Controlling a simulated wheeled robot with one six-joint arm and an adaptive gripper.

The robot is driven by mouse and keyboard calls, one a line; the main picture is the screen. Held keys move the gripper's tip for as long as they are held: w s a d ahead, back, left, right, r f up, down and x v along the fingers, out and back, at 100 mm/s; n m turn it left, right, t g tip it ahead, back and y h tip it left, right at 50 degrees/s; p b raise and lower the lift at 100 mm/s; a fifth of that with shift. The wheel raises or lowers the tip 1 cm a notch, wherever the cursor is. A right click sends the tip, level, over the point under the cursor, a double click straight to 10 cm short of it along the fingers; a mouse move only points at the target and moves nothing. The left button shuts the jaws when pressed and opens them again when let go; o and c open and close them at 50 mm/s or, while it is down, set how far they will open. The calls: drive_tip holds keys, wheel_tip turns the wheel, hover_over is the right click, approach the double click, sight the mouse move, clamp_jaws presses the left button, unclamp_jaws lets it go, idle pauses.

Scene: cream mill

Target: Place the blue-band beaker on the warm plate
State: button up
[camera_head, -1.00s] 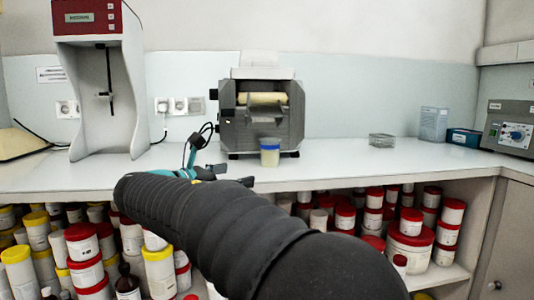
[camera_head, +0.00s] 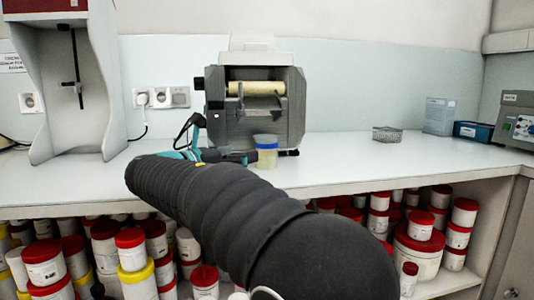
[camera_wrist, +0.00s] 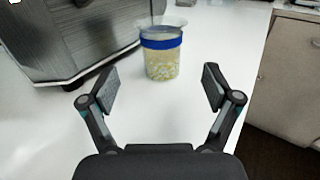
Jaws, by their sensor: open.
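The blue-band beaker (camera_head: 266,152) stands upright on the white counter in front of the roller mill. It is clear, with pale yellowish contents and a blue band near its rim. In the wrist view the beaker (camera_wrist: 161,62) stands just beyond my fingertips, centred between them. My gripper (camera_wrist: 160,88) is open and empty, with its fingers spread on either side of the line to the beaker. In the head view my gripper (camera_head: 232,155) is just left of the beaker, partly hidden by my arm. I cannot identify a warm plate for certain.
The grey roller mill (camera_head: 255,105) stands close behind the beaker. A red-topped stand (camera_head: 70,90) is at left. The counter between is mostly clear.

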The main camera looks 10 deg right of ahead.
sight(259, 150)
drive_tip(key=x, duration=0.4)
drive_tip(key=shift+d, duration=0.1)
drive_tip(key=shift+f+x, duration=0.2)
drive_tip(key=shift+x, duration=2.55)
drive_tip(key=c, duration=1.5)
